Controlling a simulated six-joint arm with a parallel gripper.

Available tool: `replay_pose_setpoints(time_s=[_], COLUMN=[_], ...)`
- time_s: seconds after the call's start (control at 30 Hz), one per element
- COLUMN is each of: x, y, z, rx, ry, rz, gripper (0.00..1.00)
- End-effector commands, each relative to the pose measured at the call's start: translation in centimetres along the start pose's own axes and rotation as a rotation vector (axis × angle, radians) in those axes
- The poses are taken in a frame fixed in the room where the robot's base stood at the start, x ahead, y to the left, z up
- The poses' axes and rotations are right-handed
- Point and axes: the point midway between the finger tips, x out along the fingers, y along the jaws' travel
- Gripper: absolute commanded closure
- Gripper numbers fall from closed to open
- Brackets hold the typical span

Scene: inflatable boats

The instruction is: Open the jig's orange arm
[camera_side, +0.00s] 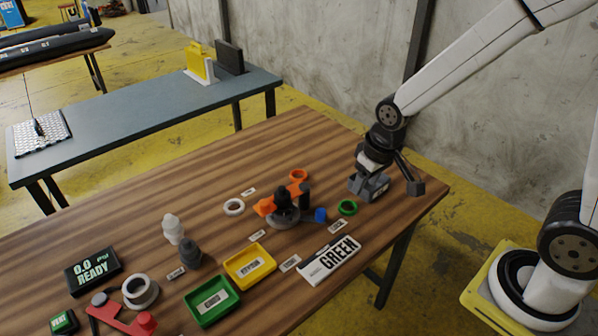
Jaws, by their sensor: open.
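The jig (284,217) stands on the wooden table right of centre, with a round grey base and a dark post. Its orange arm (266,206) lies low across the jig, partly hidden by dark parts; I cannot tell whether it is shut. A blue tab (320,215) sticks out at the jig's right. My gripper (389,186) is low over the table's right end, to the right of the jig and apart from it. Its jaws are open. A grey block (370,188) with a pale label is at its left finger; I cannot tell whether they touch.
An orange ring (299,175), white ring (234,207) and green ring (347,207) lie around the jig. A GREEN sign (329,261), yellow tray (249,265) and green tray (211,301) are nearer the front. Grey (189,253) and white (172,228) pieces stand left.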

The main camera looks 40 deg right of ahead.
Motion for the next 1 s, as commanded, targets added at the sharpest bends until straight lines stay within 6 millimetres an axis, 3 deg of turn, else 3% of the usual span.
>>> replay_pose_setpoints(time_s=[0.2, 0.5, 0.8, 1.0], x=[1.4, 4.0, 7.2, 8.8], y=[-2.3, -6.0, -10.1, -12.1], z=[-5.2, -11.2, -15.7, -17.2], rx=[0.038, 0.095, 0.15, 0.177], ry=[-0.044, -0.104, -0.159, -0.185], rz=[-0.003, 0.003, 0.019, 0.03], gripper=[0.45, 0.45, 0.45, 0.45])
